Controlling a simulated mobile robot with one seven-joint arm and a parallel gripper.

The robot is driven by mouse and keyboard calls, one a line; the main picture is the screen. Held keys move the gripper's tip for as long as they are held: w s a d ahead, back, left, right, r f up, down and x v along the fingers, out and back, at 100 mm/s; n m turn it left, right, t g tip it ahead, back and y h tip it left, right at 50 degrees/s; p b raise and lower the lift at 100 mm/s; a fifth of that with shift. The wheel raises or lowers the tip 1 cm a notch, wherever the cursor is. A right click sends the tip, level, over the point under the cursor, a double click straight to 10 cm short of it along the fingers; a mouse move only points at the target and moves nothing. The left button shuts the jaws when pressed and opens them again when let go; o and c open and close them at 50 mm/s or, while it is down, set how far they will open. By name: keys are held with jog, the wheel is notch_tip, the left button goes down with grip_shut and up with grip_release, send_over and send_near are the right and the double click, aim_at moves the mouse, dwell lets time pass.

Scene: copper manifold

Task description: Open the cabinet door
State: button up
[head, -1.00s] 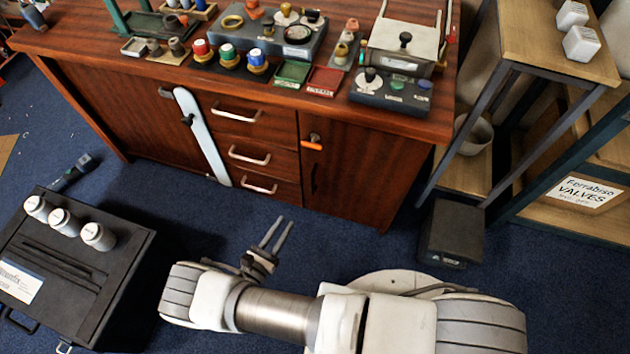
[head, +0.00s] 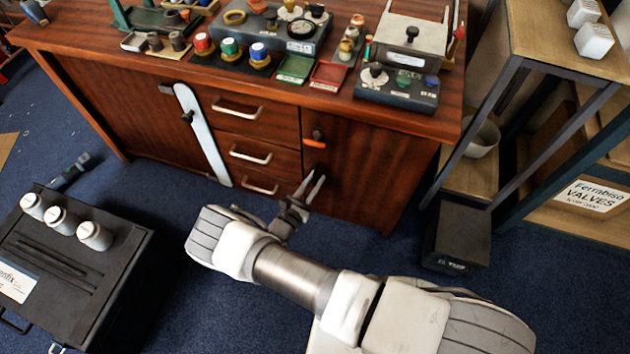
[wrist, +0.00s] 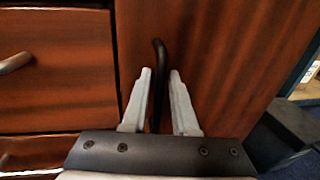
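The cabinet's right door (head: 365,170) is a reddish-brown wooden panel and looks shut. Its dark upright bar handle (wrist: 158,62) shows in the wrist view; in the head view my fingers cover most of it. My gripper (head: 314,181) is low in front of this door with its fingers pointing at it. In the wrist view, my gripper (wrist: 160,76) is open, with one pale finger on each side of the handle in the picture. I cannot tell whether the fingertips reach around the handle, and no grip on it shows.
Drawers (head: 250,140) with metal pulls are left of the door. A pale blue bar (head: 203,137) leans across the left part. A black case (head: 70,265) and a dark box (head: 457,240) stand on the floor.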

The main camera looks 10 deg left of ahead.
jog(key=shift+w, duration=0.2)
jog(key=shift+c, duration=0.2)
grip_shut()
dwell(1.2)
